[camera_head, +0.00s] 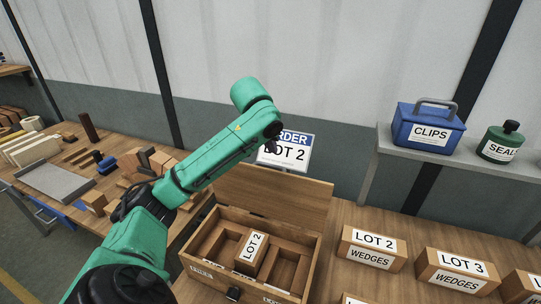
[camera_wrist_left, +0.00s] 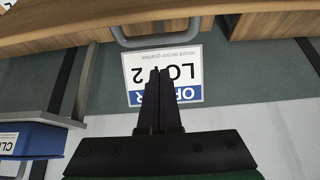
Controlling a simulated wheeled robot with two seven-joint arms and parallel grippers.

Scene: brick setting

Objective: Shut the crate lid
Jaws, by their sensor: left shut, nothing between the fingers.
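The wooden crate (camera_head: 309,262) stands open on the bench in the head view. Its lid (camera_head: 290,203) is raised at the back edge, leaning up. Inside, a block labelled LOT 2 (camera_head: 252,247) sits in the middle between wooden dividers. A dark latch (camera_head: 233,293) is on the crate's front. My left arm reaches over from the left, its wrist above and behind the crate. My left gripper (camera_wrist_left: 159,75) is shut and empty in the left wrist view, its fingers in front of the order sign; its fingers are not clear in the head view. My right gripper is out of view.
The ORDER LOT 2 sign (camera_head: 286,152) stands behind the lid. LOT 2 (camera_head: 371,249) and LOT 3 (camera_head: 456,271) wedge boxes stand right of the crate. A cluttered bench lies left.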

